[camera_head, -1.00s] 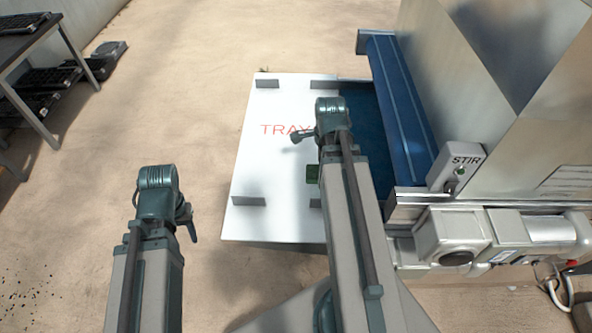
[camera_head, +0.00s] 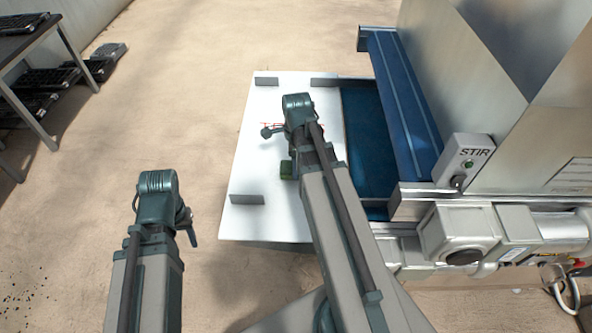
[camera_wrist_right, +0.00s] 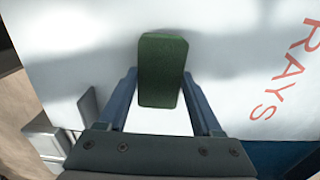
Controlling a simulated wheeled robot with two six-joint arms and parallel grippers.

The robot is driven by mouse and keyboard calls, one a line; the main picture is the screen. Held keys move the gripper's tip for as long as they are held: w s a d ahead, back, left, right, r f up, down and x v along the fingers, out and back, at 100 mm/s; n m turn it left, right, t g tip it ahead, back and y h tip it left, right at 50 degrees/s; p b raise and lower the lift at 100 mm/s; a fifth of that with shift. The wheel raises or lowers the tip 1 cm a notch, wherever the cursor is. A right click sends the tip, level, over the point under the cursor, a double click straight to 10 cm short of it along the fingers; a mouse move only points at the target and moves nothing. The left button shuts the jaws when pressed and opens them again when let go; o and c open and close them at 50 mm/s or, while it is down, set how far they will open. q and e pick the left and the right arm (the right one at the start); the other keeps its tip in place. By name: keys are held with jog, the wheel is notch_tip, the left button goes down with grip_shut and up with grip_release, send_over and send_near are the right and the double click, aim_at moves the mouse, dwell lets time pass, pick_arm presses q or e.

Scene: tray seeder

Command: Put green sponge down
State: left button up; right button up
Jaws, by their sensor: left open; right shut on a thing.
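The green sponge (camera_wrist_right: 161,69) is a dark green block between the two fingers of my right gripper (camera_wrist_right: 162,88) in the right wrist view. That gripper is shut on it, over the white board with red "TRAYS" lettering. In the head view a small part of the sponge (camera_head: 287,170) shows to the left of my right arm, which hides the gripper's fingers. I cannot tell whether the sponge touches the board. My left gripper (camera_head: 191,234) is open, low and left of the board, apart from everything.
The white board (camera_head: 247,165) has grey upright corner brackets (camera_head: 247,199). To its right are a blue machine bed (camera_head: 368,125), a blue cover and a STIR switch box (camera_head: 464,160). Bare white surface lies left of the sponge. A rack with black trays stands far left.

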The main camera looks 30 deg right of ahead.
jog(key=shift+f, duration=0.55)
pick_arm(q)
jog(key=shift+f, duration=0.35)
pick_arm(e)
jog(key=shift+r, duration=0.15)
pick_arm(q)
jog(key=shift+f, duration=0.15)
pick_arm(e)
jog(key=o, duration=1.2)
pick_arm(q)
notch_tip(320, 180, up, 12)
jog(key=p, duration=1.2)
pick_arm(e)
notch_tip(320, 180, up, 12)
